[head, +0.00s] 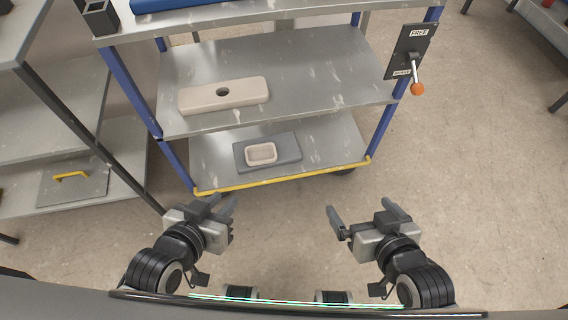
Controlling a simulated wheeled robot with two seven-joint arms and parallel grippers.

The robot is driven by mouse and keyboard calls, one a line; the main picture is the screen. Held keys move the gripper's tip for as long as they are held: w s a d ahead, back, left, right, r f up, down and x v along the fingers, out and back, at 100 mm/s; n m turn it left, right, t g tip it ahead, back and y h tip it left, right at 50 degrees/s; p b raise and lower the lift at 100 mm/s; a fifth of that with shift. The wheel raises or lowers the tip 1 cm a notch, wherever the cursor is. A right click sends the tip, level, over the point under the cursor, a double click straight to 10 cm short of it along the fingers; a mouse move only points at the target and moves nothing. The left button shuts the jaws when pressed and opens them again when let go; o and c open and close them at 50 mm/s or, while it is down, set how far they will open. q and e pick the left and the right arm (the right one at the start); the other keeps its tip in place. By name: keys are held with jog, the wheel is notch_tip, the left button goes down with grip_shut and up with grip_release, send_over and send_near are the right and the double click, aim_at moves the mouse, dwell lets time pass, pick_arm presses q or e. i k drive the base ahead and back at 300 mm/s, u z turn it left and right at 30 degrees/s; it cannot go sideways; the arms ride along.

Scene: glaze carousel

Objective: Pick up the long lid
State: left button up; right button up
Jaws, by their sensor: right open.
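A long pale beige slab with rounded corners and a dark round hole in its middle, which looks like the long lid (245,92), lies flat on the middle shelf (310,85) of the cart, toward its left side. My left gripper (221,207) is low in front of the cart, apart from the lid; its fingers are seen at an angle and their gap is unclear. My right gripper (364,212) is open and empty, in front of the cart to the right. Neither gripper touches the lid.
A small beige dish (261,153) sits on a grey slab (287,148) on the bottom shelf. Blue posts (131,92) and a yellow front edge (285,179) bound the cart. A lever panel (408,50) marked FREE hangs at right. Grey shelving (45,125) stands at left.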

aim_at(240, 92)
jog(key=z, duration=1.2)
jog(key=k, duration=0.85)
jog(key=u, duration=1.8)
jog(key=i, duration=1.5)
